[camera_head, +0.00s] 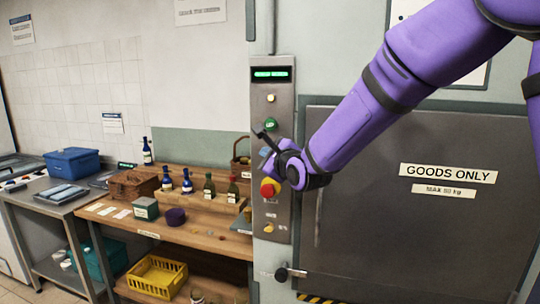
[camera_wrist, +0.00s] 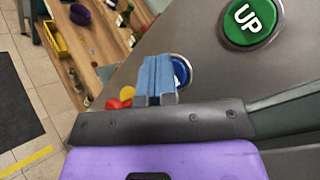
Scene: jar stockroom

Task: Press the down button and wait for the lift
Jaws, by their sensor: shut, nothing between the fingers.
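The lift's control panel (camera_head: 283,100) is a grey metal plate left of the lift door, with a lit green display (camera_head: 270,74) at its top. The round green UP button (camera_head: 271,125) shows on it and is large in the wrist view (camera_wrist: 250,22). A blue round button (camera_wrist: 182,72) in a metal ring shows partly behind my fingers in the wrist view; its label is hidden. My gripper (camera_wrist: 157,64) is shut and empty, its blue fingertips overlapping this button. I cannot tell whether they touch it. In the head view my gripper (camera_head: 266,146) is at the panel below UP.
A red stop knob (camera_head: 268,188) on a yellow base sits just below my gripper. The grey lift door (camera_head: 400,235), marked GOODS ONLY, is shut. A wooden bench (camera_head: 180,228) with bottles stands left; a yellow crate (camera_head: 158,275) is on its lower shelf.

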